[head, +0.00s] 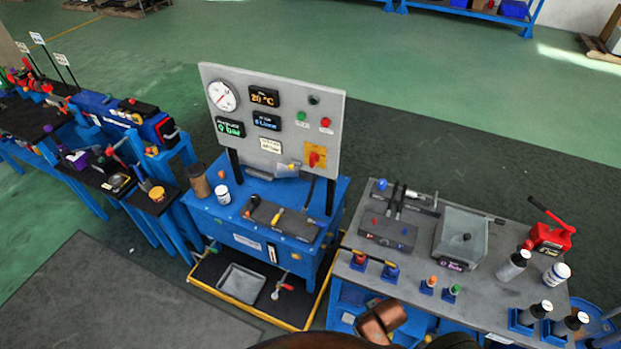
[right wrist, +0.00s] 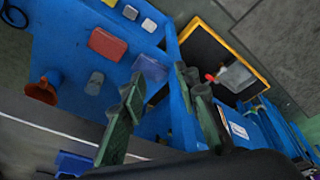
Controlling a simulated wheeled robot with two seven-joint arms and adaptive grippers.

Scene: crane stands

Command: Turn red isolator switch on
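The red isolator switch (head: 316,157) is a red rotary handle on a yellow plate, low on the right side of the grey upright panel (head: 250,115). Its handle looks roughly upright, but it is too small to read its position for certain. My right gripper (right wrist: 160,80) shows in the right wrist view with its two green-padded fingers apart and nothing between them. It points toward blue bench structure, and the switch is not in that view. My left gripper is in neither view.
The panel stands on a blue bench (head: 206,222) carrying a white jar (head: 222,194) and a dark tool tray. A yellow-edged drip tray (head: 200,288) lies below. To the right, a grey-topped bench (head: 405,279) holds bottles and a red hand pump (head: 549,238). Open floor lies behind the panel.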

